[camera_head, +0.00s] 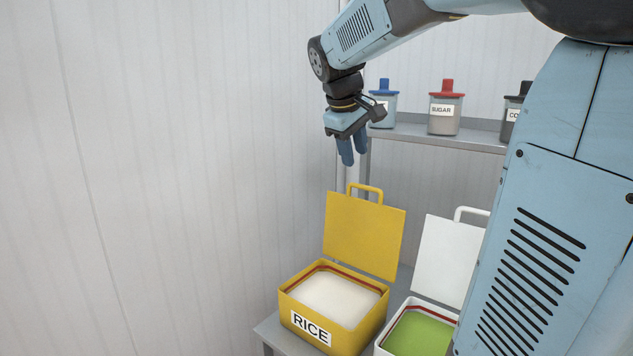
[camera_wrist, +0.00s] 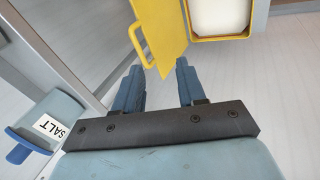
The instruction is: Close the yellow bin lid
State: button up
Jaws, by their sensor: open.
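The yellow bin (camera_head: 338,310), labelled RICE and holding white contents, stands on a low grey surface in the head view. Its yellow lid (camera_head: 362,235) stands open and upright at the back of the bin, with a loop handle (camera_head: 366,191) on its top edge. In the wrist view the lid (camera_wrist: 160,28), its handle (camera_wrist: 141,45) and part of the bin (camera_wrist: 251,32) show beyond the fingers. My gripper (camera_head: 352,160) is open and empty, pointing down above the lid handle and apart from it. Its two blue fingers (camera_wrist: 160,78) also show in the wrist view.
A white bin (camera_head: 417,325) with green contents and an open white lid (camera_head: 449,260) stands right of the yellow bin. A shelf (camera_head: 440,137) behind holds a blue jar (camera_head: 384,107), a SUGAR jar (camera_head: 445,112) and a dark-lidded jar (camera_head: 514,108). A SALT jar (camera_wrist: 50,122) is beside my gripper in the wrist view.

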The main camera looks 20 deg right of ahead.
jog(key=n, duration=0.1)
send_near(365, 187)
jog(key=shift+h, duration=0.4)
jog(key=x, duration=0.7)
jog(key=shift+w+a+f, duration=0.15)
jog(key=shift+w+f, duration=0.1)
jog(key=shift+f, duration=0.2)
grip_shut()
